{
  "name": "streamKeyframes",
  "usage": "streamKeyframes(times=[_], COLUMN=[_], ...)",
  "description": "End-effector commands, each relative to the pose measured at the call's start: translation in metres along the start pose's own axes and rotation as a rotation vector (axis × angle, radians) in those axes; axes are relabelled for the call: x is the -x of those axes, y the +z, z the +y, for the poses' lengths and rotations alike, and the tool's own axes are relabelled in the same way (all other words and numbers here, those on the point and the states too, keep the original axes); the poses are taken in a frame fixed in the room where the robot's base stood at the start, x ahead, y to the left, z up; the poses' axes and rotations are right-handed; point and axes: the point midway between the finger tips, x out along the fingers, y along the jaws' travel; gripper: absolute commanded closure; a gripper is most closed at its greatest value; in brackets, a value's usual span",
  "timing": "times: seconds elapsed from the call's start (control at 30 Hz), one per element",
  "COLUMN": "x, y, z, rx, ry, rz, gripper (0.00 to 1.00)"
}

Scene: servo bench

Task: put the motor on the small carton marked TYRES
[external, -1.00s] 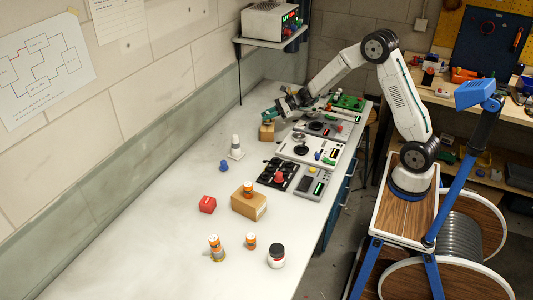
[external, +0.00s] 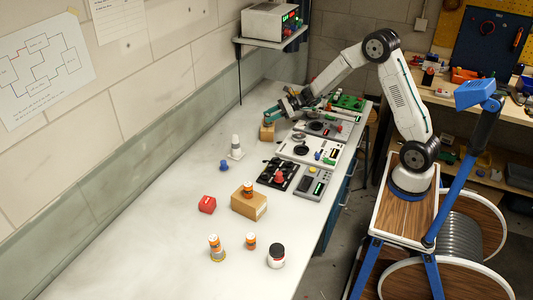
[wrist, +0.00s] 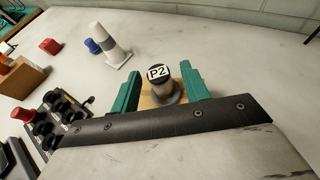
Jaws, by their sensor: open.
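A short grey cylinder with a dark top and a white P2 label (wrist: 158,74), which looks like the motor, stands upright on a small brown carton (wrist: 146,103) in the wrist view. The carton also shows at the far part of the bench in the external view (external: 267,133); its marking cannot be read. My gripper (wrist: 160,82) is open, with one teal finger on each side of the cylinder and visible gaps between. In the external view my gripper (external: 271,114) is just above the carton and largely hides the cylinder.
A white and grey cone (external: 236,148), a blue knob-like piece (external: 224,165), a red box (external: 207,205) and a larger carton (external: 249,207) with an orange piece on top stand nearer the camera. Panels with instruments (external: 302,148) line the right edge. The left bench is clear.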

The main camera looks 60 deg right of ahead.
Motion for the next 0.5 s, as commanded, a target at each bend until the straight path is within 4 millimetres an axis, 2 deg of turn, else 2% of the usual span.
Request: streamKeyframes(times=[0.3, 0.5], x=[0.07, 0.098], y=[0.001, 0.0], z=[-0.001, 0.0], rx=[0.0, 0.001], ry=[-0.005, -0.002], rz=[-0.001, 0.0], gripper=[0.54, 0.54])
